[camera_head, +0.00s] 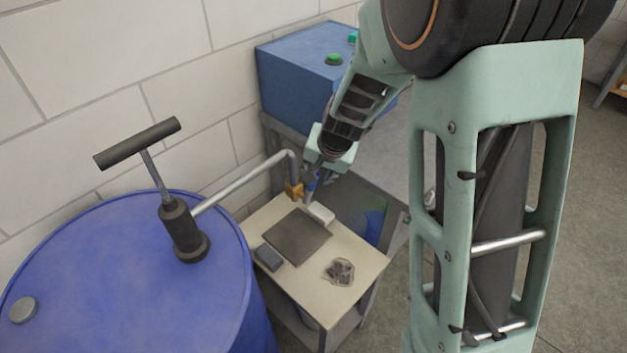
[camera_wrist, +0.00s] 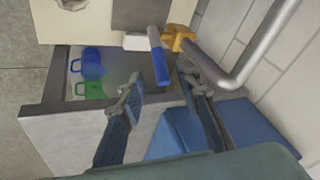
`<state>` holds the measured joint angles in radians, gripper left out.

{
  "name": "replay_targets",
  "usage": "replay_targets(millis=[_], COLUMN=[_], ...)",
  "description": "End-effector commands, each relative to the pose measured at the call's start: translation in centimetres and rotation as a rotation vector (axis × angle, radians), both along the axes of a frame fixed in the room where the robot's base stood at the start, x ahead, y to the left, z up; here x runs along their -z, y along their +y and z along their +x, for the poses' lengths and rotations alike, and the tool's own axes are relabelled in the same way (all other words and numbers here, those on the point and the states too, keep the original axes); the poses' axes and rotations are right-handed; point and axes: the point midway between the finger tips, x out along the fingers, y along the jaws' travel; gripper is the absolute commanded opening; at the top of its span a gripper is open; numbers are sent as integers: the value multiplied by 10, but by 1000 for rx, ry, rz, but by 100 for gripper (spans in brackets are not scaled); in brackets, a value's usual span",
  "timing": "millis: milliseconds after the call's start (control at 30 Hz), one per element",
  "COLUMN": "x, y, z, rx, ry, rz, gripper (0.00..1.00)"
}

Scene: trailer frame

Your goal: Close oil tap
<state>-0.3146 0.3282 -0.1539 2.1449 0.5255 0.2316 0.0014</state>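The oil tap is a brass valve (camera_head: 293,190) at the downturned end of the metal pipe from the drum pump. In the wrist view the brass valve (camera_wrist: 179,38) is at the top centre, with its blue lever handle (camera_wrist: 157,58) pointing down the picture. My gripper (camera_wrist: 160,80) is open, with one finger on each side of the lever's free end. I see gaps on both sides, more clearly on the left. In the head view my gripper (camera_head: 312,178) is beside the tap, and the blue handle is partly hidden by it.
A blue drum (camera_head: 130,270) carries the hand pump (camera_head: 182,230). A small table (camera_head: 355,262) below the tap holds a dark flat plate (camera_head: 296,237), a dark block and a crumpled item. A blue container (camera_head: 300,75) stands behind. Blue and green mugs (camera_wrist: 90,64) lie nearby.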

Motion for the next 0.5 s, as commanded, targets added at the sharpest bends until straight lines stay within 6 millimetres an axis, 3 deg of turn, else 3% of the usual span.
replay_targets(millis=[33,200,500], x=[12,37,60], y=[0,5,9], z=[4,17,29], rx=[1,2,1], ry=[3,2,-1], rz=[-2,-1,0], gripper=[31,31,31])
